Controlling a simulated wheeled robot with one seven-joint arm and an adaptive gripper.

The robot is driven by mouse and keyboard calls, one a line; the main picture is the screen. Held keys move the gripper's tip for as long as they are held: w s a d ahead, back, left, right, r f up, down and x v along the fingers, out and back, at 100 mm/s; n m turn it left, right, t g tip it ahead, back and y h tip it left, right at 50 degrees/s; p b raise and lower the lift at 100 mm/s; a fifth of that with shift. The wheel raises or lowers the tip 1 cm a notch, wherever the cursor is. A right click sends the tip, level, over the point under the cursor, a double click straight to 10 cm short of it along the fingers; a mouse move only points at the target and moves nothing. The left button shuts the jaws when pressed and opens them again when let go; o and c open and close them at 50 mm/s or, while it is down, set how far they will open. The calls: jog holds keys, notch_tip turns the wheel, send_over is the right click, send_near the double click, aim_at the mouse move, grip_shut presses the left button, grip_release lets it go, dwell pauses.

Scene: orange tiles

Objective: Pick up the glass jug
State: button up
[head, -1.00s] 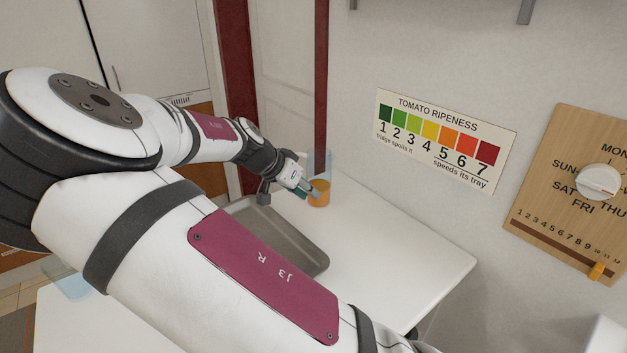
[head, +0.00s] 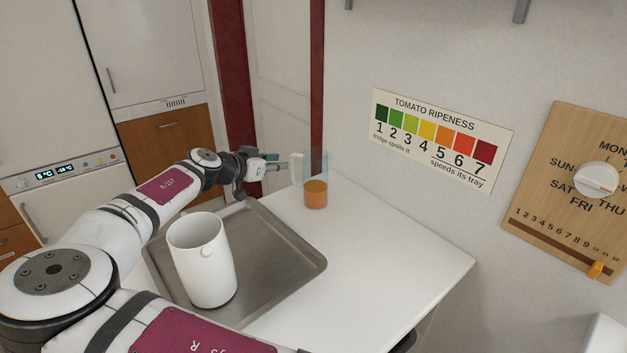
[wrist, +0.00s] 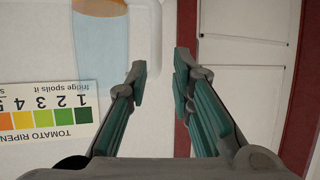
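The glass jug (head: 315,188) stands upright on the white table near its far corner, clear above with orange liquid at the bottom. Its pale handle (head: 297,169) faces left, towards my gripper (head: 282,165). In the wrist view the picture is upside down and the jug (wrist: 100,48) is at the upper left. My gripper (wrist: 161,76) is open there, with a gap between its teal fingertips. The handle seems to lie ahead of that gap; I cannot tell whether the fingers touch it.
A grey tray (head: 290,255) lies on the white table (head: 400,255), with a tall white container (head: 205,262) standing on it. A wall with a tomato ripeness sign (head: 440,140) rises behind the table. The table right of the tray is clear.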

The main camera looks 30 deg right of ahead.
aim_at(292, 163)
jog(key=shift+p+x, duration=0.5)
jog(key=shift+x, duration=2.95)
jog(key=shift+s+d, duration=0.1)
jog(key=shift+s, duration=0.05)
jog(key=shift+c, duration=0.2)
grip_shut()
